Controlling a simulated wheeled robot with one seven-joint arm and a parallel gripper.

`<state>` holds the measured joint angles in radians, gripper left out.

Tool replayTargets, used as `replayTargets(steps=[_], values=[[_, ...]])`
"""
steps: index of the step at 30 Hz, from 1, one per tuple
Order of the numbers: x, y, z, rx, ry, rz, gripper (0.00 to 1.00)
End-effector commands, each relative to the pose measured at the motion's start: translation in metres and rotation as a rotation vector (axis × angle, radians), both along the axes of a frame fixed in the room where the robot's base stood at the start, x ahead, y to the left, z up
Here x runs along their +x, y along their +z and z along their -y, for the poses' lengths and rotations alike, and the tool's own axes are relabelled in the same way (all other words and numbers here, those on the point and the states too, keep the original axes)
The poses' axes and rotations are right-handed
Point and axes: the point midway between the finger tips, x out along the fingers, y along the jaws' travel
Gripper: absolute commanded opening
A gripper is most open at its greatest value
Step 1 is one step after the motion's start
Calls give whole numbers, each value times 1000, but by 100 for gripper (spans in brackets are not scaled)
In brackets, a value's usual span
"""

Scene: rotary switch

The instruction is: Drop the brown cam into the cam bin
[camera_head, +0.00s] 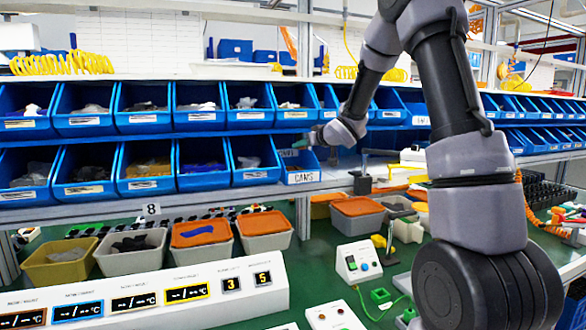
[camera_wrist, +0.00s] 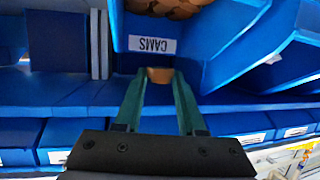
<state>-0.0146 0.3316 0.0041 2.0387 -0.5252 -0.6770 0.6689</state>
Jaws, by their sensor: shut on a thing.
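The cam bin (camera_head: 303,177) is a blue open bin labelled CAMS in the lower shelf row of the head view. It fills the top of the wrist view (camera_wrist: 205,62), upside down, with several brown cams (camera_wrist: 165,6) inside. My gripper (camera_head: 297,144) is at the upper part of this bin in the head view. In the wrist view my gripper's green fingers (camera_wrist: 159,82) are shut on a small brown cam (camera_wrist: 160,75) at their tips. The held cam appears just outside the bin's labelled front; its exact height over the rim is unclear.
Other blue bins (camera_head: 205,179) fill the shelf to the left, with another row above. Open boxes (camera_head: 265,243) stand on the green bench below, beside a white display panel (camera_head: 140,298). My arm hides part of the right shelves.

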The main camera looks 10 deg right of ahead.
Motion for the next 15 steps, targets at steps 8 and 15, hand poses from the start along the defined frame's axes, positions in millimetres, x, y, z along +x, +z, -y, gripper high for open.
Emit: replayTargets(steps=[8,15], values=[[0,-16,3,0,-4,8,0],[0,-16,4,-1,-6,10,0]])
